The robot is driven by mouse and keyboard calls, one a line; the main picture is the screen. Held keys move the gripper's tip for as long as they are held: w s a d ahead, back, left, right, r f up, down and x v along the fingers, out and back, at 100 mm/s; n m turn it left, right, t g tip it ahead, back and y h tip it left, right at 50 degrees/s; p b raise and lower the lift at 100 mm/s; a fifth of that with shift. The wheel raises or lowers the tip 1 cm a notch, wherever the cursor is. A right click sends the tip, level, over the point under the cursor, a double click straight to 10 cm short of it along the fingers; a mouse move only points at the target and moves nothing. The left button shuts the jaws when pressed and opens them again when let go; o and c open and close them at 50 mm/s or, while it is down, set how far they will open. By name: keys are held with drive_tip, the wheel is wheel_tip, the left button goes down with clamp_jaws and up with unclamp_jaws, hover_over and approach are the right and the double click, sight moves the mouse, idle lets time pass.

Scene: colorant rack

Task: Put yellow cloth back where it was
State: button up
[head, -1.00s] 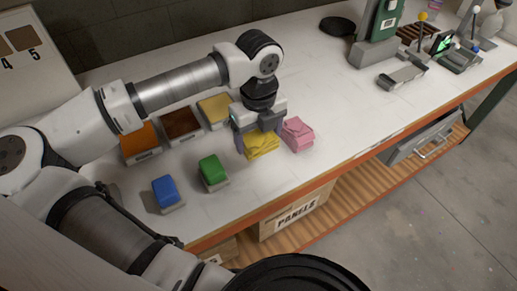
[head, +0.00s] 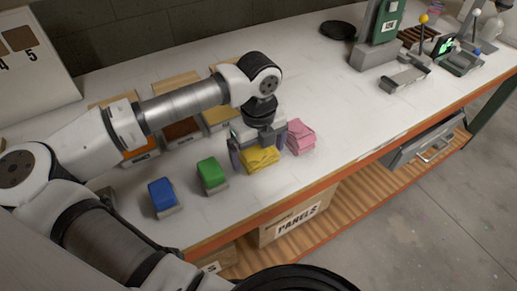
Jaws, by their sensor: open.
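The folded yellow cloth (head: 260,159) lies near the front edge of the white bench. It is between the green block (head: 211,174) and the folded pink cloth (head: 300,136). My gripper (head: 260,152) is open and points down at the yellow cloth. One finger shows at the cloth's left, and the other is close to the pink cloth. The gripper body hides the cloth's back part. I cannot tell whether the fingers touch it.
A blue block (head: 163,196) stands left of the green one. Behind are a yellow-topped tray (head: 221,121), a dark brown tray (head: 182,132) and an orange tray, partly hidden by my arm. The bench (head: 345,105) is clear to the right; machines stand at the back right.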

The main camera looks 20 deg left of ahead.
sight(259, 151)
drive_tip(key=shift+r, duration=0.1)
drive_tip(key=shift+r+p, duration=0.25)
drive_tip(key=shift+p, duration=0.15)
wheel_tip(259, 151, up, 12)
drive_tip(key=b, duration=0.2)
drive_tip(key=shift+f, duration=0.15)
